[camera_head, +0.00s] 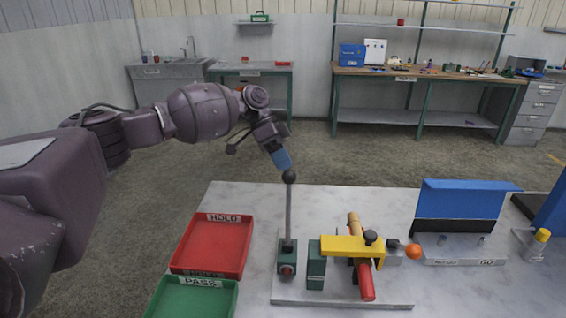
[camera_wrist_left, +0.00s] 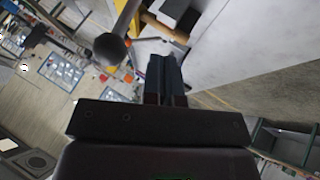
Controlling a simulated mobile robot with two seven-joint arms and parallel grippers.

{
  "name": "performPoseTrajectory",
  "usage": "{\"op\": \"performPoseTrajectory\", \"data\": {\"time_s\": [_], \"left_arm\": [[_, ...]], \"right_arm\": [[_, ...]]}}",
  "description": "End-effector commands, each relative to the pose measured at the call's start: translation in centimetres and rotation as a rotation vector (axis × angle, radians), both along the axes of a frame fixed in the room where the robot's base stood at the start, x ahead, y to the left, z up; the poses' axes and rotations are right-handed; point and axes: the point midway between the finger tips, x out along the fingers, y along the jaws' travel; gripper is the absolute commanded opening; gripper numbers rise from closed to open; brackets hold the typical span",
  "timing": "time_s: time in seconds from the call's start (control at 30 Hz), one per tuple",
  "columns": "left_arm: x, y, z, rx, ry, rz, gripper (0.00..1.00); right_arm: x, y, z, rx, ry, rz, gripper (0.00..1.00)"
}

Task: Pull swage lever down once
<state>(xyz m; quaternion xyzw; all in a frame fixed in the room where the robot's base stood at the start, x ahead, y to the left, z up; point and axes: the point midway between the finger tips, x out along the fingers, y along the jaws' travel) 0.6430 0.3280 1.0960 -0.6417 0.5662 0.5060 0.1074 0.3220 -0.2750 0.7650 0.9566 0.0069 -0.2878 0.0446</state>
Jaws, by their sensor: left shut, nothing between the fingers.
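The swage lever (camera_head: 289,215) is a thin grey rod with a dark ball knob, standing nearly upright from a green block on the swage fixture's base plate (camera_head: 340,297). Its ball knob (camera_wrist_left: 109,48) also shows in the left wrist view, to the left of the fingers. My left gripper (camera_head: 284,163) is shut and empty, its blue fingertips just above the knob in the head view. In the wrist view the fingers (camera_wrist_left: 165,75) are together and beside the knob. I cannot tell whether they touch it. My right gripper is not in view.
On the table are a red HOLD tray (camera_head: 213,247), a green PASS tray (camera_head: 192,299) to the left, and a yellow clamp (camera_head: 352,246) over a red-ended hose (camera_head: 366,282). A blue-backed GO gauge (camera_head: 462,205) stands right. The table's back left is clear.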

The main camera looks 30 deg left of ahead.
Motion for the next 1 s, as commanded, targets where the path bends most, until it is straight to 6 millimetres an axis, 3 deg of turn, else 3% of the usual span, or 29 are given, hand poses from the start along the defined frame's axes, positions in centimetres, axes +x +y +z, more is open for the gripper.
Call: {"op": "performPoseTrajectory", "data": {"time_s": [0.3, 0.77, 1.0], "left_arm": [[-1.8, -1.3, 0.4, 0.0, 0.002, 0.0, 0.0], [-1.9, -1.4, 0.4, 0.0, 0.0, 0.0, 0.0], [-2.1, -1.8, 1.1, 0.019, -0.038, 0.0, 0.0]], "right_arm": [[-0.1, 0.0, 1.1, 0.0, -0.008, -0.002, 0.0], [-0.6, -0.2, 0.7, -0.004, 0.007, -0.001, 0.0], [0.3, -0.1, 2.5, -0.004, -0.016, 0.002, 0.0]]}}
